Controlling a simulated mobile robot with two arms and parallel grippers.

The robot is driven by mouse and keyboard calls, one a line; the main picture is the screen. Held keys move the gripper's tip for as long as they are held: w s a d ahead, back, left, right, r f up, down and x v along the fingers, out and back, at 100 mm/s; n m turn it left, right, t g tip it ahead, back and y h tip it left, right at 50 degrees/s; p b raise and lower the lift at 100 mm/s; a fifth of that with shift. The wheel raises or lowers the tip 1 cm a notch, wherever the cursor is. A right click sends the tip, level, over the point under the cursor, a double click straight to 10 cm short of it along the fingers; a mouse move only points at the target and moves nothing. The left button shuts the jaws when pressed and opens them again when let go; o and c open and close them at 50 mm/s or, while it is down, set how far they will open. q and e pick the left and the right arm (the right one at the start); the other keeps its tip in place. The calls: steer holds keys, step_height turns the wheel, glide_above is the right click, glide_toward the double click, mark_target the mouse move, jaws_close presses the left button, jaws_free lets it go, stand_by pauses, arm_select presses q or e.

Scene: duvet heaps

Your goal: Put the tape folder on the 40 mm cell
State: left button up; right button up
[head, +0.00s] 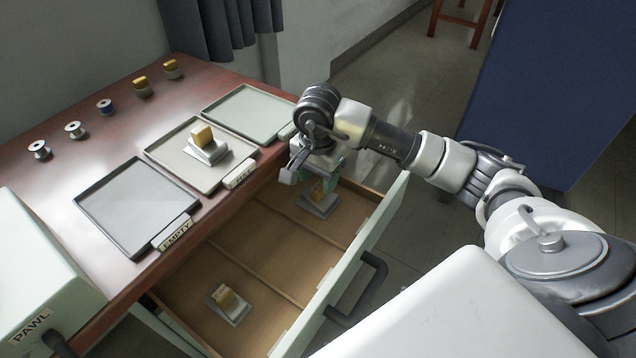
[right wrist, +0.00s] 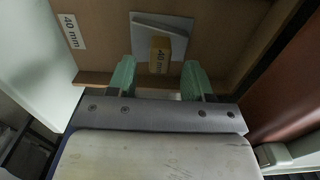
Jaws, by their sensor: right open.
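A tape folder with a grey base and a yellow block (head: 319,206) sits in the far cell of the open drawer. It also shows in the right wrist view (right wrist: 160,55), its block marked 40 mm, in the cell whose wall has a "40 mm" label (right wrist: 72,31). My right gripper (head: 322,180) is over this folder. Its green fingers are open, one either side of the block, in the right wrist view (right wrist: 158,70); a gap shows at both sides. Another folder (head: 228,304) lies in the near drawer cell, and one (head: 206,145) on the middle tray. My left gripper is not in view.
The drawer (head: 245,268) has thin dividers and a bare middle cell. On the brown table are an empty dark tray (head: 125,205) labelled EMPTY, the middle tray (head: 160,152), a green tray (head: 245,112) and several spools (head: 105,106). A pale PAWL box (head: 35,265) stands at left.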

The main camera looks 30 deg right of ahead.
mark_target(318, 186)
arm_select(q)
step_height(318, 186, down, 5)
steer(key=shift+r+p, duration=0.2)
steer(key=shift+p, duration=0.35)
arm_select(e)
step_height(318, 186, up, 9)
